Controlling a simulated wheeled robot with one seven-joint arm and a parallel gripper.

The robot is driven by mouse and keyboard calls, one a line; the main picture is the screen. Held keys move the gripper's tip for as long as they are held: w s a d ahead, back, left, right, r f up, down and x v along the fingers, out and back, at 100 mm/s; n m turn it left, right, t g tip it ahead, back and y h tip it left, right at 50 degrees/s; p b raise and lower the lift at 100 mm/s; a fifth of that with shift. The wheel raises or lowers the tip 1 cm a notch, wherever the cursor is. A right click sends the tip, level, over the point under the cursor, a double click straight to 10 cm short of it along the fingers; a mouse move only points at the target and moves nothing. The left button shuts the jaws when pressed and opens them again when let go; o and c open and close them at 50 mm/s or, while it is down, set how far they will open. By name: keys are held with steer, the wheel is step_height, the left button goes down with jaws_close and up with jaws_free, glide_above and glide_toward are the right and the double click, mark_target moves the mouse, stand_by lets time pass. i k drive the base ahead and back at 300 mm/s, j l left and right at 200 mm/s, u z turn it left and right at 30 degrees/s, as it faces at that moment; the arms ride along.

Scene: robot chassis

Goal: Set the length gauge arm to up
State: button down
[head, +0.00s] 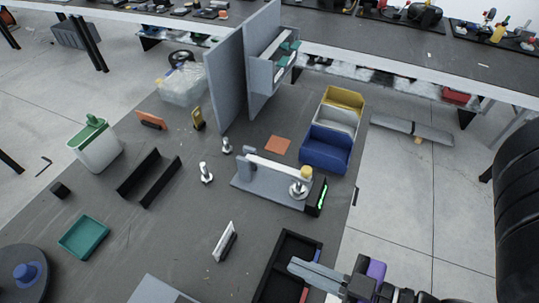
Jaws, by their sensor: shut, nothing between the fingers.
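The length gauge (262,187) stands on the dark table right of centre in the head view. It has a grey base, a black end block with a green-lit face, and a round metal post near that block. Its pale arm (275,168) lies down along the base, with a yellow knob (306,173) at its right end above the post. My gripper (297,268) is at the bottom right, in front of the gauge and apart from it. Its grey fingers are shut and empty, over the black tray; the far part of my arm is cut off by the frame.
Blue, white and yellow bins (326,150) stand behind the gauge, beside an orange square (278,145) and grey upright panels (226,80). A black tray (284,262) lies beneath my gripper. Small metal pieces (206,173) stand left of the gauge.

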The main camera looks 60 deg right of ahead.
mark_target(303, 177)
steer(key=k+l+z, duration=0.3)
steer(key=k+l, duration=0.55)
steer(key=l, duration=0.1)
